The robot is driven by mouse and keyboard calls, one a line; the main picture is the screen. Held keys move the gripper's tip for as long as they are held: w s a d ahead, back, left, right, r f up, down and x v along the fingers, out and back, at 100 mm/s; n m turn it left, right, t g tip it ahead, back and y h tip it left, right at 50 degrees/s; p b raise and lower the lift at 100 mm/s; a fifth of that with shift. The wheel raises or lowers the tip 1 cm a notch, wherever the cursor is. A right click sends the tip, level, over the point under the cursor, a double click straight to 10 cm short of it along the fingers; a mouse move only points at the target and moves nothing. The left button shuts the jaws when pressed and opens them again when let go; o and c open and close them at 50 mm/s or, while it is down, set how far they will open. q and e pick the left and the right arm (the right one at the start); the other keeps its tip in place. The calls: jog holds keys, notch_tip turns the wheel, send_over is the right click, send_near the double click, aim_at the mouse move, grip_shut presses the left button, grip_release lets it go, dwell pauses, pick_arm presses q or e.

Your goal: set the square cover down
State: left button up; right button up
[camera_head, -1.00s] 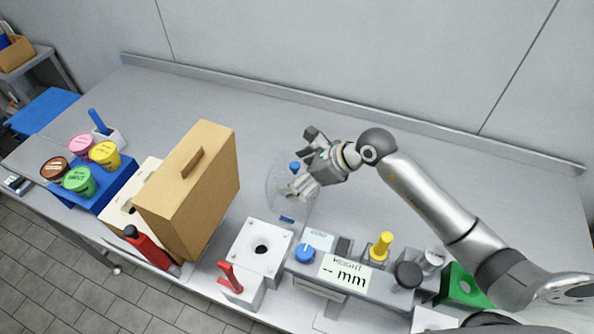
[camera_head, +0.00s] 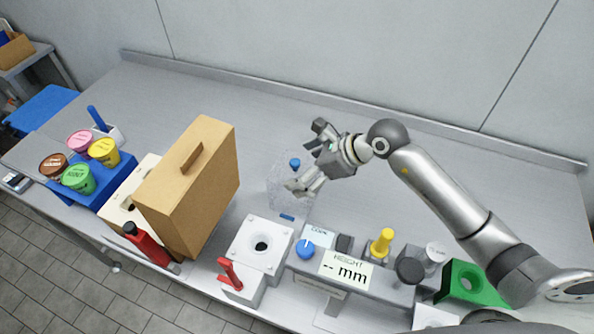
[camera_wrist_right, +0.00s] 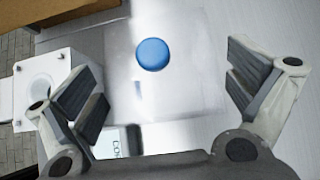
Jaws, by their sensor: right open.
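The square cover (camera_head: 282,190) is a clear, faint box standing on the table behind the white block, with a blue knob (camera_head: 295,162) on top. In the right wrist view the blue knob (camera_wrist_right: 152,54) shows between my spread fingers, towards the far side. The cover's clear walls are hard to make out there. My right gripper (camera_head: 311,156) is open and empty, just right of the knob and apart from it. Its fingers (camera_wrist_right: 160,85) stand wide in the wrist view. My left gripper is not in view.
A tall tan box (camera_head: 205,185) stands left of the cover. The white block (camera_head: 250,262) with a round hole and a height gauge (camera_head: 345,268) sit in front. A blue rack (camera_head: 108,185) holds several coloured tubs. The table behind is clear.

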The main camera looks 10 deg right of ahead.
jog(key=b+v, duration=0.2)
jog(key=v, duration=0.8)
jog(key=shift+f, duration=0.1)
